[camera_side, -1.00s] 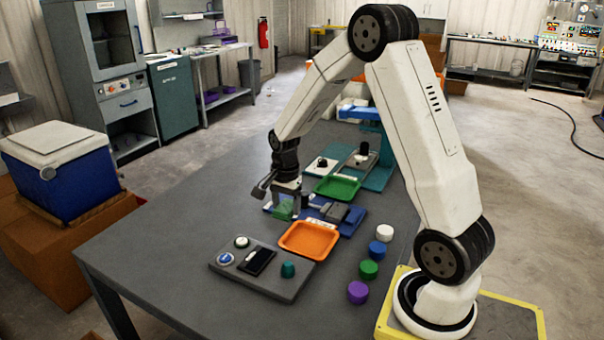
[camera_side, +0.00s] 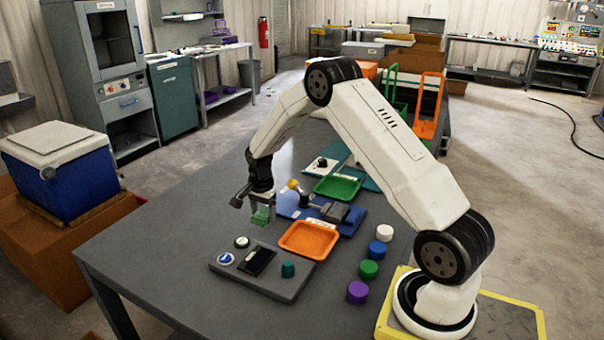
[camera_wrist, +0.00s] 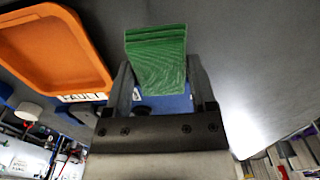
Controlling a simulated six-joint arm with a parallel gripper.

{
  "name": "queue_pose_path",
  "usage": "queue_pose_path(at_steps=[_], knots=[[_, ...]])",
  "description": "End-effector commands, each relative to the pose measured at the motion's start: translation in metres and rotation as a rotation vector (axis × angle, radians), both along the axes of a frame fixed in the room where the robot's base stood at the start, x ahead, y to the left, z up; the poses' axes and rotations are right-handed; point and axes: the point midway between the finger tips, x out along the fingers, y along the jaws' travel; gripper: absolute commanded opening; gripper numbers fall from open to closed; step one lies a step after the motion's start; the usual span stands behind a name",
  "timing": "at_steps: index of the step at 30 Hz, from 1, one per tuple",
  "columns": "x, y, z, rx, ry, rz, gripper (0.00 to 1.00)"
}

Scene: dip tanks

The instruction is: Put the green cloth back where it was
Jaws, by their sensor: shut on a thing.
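The green cloth (camera_side: 261,215) is a small folded piece. It hangs from my gripper (camera_side: 262,203), which is shut on it. In the wrist view the cloth (camera_wrist: 157,62) sits between the two fingers of my gripper (camera_wrist: 159,82). In the side view the cloth is left of the blue plate and behind the control panel, over bare grey table. I cannot tell exactly how high it is above the table. No marked spot for the cloth shows.
An orange tray (camera_side: 308,238) and a green tray (camera_side: 338,187) lie to the right. A control panel (camera_side: 262,271) is in front. Several coloured caps stand at right. The table's left part is clear.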

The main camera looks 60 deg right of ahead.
Motion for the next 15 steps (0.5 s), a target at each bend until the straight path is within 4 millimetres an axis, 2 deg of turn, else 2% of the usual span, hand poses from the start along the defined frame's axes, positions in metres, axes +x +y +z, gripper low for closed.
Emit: queue_pose_path(at_steps=[11,15], knots=[[0.004,-0.002,-0.006,0.000,0.000,0.000,0.17],[0.007,-0.002,-0.018,0.001,0.003,0.000,0.17]])
